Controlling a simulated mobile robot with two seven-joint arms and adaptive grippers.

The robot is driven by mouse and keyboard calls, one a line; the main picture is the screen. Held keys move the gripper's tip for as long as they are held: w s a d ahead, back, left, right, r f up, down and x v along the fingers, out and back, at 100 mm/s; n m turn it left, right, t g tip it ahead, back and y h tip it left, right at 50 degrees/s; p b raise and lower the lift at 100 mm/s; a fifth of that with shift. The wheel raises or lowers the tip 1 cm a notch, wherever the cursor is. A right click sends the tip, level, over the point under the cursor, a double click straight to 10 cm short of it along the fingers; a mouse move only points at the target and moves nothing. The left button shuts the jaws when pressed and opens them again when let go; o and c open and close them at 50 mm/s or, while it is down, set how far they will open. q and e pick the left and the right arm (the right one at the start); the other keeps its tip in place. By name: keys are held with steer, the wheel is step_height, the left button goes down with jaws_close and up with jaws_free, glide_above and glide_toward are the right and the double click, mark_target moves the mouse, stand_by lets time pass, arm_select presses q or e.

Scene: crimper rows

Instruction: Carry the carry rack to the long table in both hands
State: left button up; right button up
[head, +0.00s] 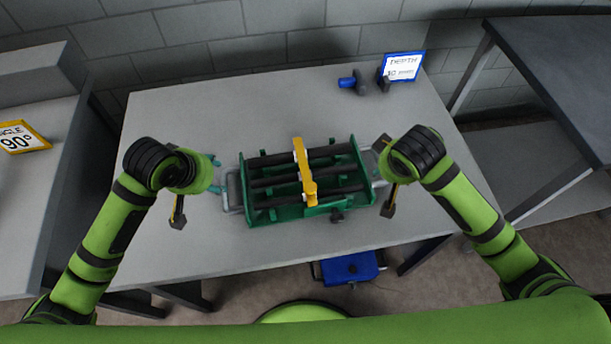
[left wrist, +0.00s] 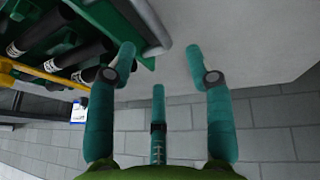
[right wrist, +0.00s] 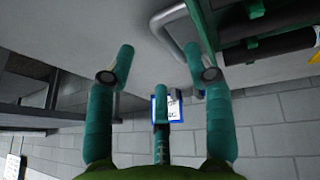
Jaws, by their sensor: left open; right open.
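The carry rack (head: 262,207) is a green frame with black bars and a yellow top grip, standing on a grey table (head: 175,115). It has a grey loop handle at each end. My left gripper (head: 214,174) is open beside the left handle (head: 232,192); in the left wrist view part of that handle (left wrist: 150,48) shows near the open fingers. My right gripper (head: 380,158) is open at the right handle, mostly hidden by the hand in the head view. The right handle (right wrist: 168,30) shows beyond the parted fingers in the right wrist view. Neither gripper holds anything.
A blue-and-black tool (head: 352,83) and a blue-framed sign (head: 403,66) stand at the back right of the table. A dark table (head: 560,60) is at the right. A grey bench with a yellow sign (head: 22,137) is at the left. A blue box (head: 350,268) is below the front edge.

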mark_target(224, 179)
arm_select(q)
steer(key=shift+x, duration=3.85)
arm_select(e)
steer(key=shift+w+x, duration=0.1)
steer(key=shift+x, duration=1.85)
steer(key=shift+w+x, duration=0.15)
steer(key=shift+x, duration=1.8)
arm_select(q)
steer(key=shift+w+d+r, duration=0.1)
steer(key=shift+w+r, duration=0.05)
arm_select(e)
steer(key=shift+s+r, duration=0.1)
steer(key=shift+r, duration=0.1)
arm_select(q)
jaws_close()
arm_select(e)
jaws_close()
arm_select(q)
steer(key=shift+w+r, duration=0.15)
steer(key=shift+r, duration=0.15)
arm_select(e)
steer(key=shift+r, duration=0.25)
